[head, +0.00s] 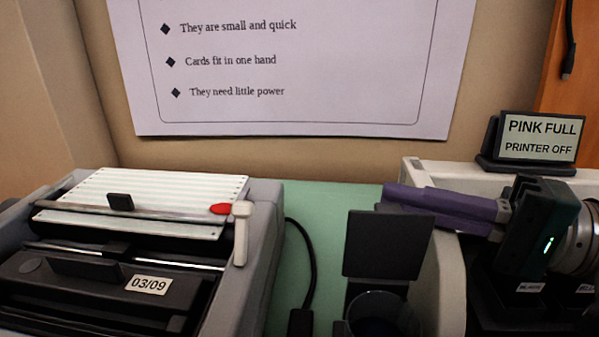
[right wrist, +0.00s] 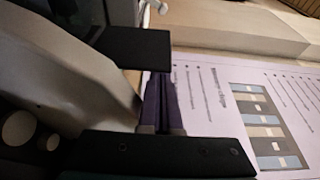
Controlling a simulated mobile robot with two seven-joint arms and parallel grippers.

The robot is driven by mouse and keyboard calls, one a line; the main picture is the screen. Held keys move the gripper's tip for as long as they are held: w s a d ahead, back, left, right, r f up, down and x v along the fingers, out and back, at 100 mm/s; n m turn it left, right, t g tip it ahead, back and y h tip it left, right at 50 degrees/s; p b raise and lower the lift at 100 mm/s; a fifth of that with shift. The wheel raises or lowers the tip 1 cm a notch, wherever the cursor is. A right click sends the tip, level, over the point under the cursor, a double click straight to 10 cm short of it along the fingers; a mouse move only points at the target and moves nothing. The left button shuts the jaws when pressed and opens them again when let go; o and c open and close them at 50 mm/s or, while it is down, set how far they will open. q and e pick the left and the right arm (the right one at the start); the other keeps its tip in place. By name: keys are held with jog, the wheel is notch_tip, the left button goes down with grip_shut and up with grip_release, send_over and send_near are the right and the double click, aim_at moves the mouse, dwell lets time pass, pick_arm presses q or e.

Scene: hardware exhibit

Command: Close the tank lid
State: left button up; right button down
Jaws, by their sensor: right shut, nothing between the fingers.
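A dark square panel (head: 387,245) stands upright in the head view, low centre-right, probably the raised tank lid. Just in front of its base is a clear round vessel (head: 382,318), cut by the lower edge. A dark plate, likely the same panel, is in the right wrist view (right wrist: 128,47). My right gripper (head: 388,196) has its purple fingers shut and empty. They reach left across the white printer's wall, with the tips just above and right of the panel; touching cannot be told. Its purple fingers also show in the right wrist view (right wrist: 163,104). My left gripper is not in view.
The white-walled printer (head: 450,280) is at the right, with a sign (head: 538,137) reading "PINK FULL, PRINTER OFF" on top. A grey typewriter-like machine (head: 262,225) fills the left. A black cable (head: 307,265) runs over the green table (head: 335,207). A poster (head: 300,108) hangs behind.

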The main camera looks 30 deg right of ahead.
aim_at(428, 225)
jog(key=shift+s+a+r+n, duration=0.1)
jog(key=shift+s+a+n, duration=0.1)
jog(key=shift+n, duration=0.2)
jog(key=shift+s+r+p, duration=0.1)
jog(key=shift+p, duration=0.3)
jog(key=s+n, duration=0.1)
jog(key=n, duration=0.1)
jog(key=s+a+n+y+p, duration=0.1)
jog(key=n, duration=0.1)
jog(key=s+a+n+y, duration=0.1)
jog(key=shift+r+n+t, duration=0.15)
jog(key=shift+n+t, duration=0.25)
jog(key=shift+s+a+p, duration=0.35)
jog(key=shift+s+p, duration=0.3)
jog(key=shift+s, duration=0.05)
jog(key=shift+s+a+f, duration=0.3)
jog(key=shift+s+f, duration=0.15)
jog(key=shift+s+f, duration=0.1)
